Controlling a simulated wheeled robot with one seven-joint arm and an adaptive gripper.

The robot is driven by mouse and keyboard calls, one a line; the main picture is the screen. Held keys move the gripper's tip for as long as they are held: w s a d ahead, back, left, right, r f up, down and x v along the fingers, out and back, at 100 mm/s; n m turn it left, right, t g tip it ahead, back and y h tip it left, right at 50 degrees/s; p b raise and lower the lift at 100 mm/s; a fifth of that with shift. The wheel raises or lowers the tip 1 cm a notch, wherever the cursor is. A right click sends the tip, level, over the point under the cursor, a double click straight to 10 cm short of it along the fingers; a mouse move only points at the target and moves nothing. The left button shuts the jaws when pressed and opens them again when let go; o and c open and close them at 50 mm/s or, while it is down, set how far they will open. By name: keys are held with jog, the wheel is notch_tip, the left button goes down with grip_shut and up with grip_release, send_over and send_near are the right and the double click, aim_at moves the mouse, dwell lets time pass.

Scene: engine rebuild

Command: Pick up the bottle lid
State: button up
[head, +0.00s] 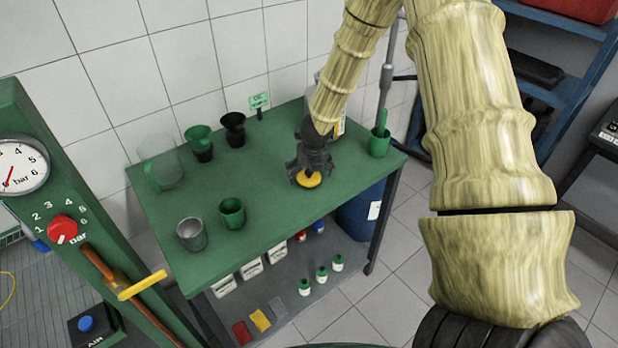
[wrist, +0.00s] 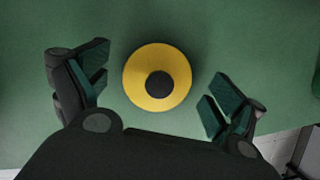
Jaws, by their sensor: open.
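The bottle lid looks like a round yellow disc (head: 308,179) with a black centre, on the green tabletop. In the wrist view the yellow lid (wrist: 157,77) is in the upper middle, slightly beyond the line between my fingertips. My gripper (head: 312,168) is just above the lid in the head view and hides part of it. In the wrist view my gripper (wrist: 157,95) is open, with one finger to the left and one to the right of the lid. Gaps of green show on both sides, and neither finger seems to touch it.
The green table (head: 290,215) holds a grey cup (head: 191,235), a green cup (head: 232,212), a clear jug (head: 160,165), two funnels at the back and a green container (head: 380,143) at right. A bottle, partly hidden, stands behind my arm. The tabletop around the lid is clear.

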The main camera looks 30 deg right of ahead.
jog(key=shift+c, duration=0.2)
jog(key=c, duration=0.9)
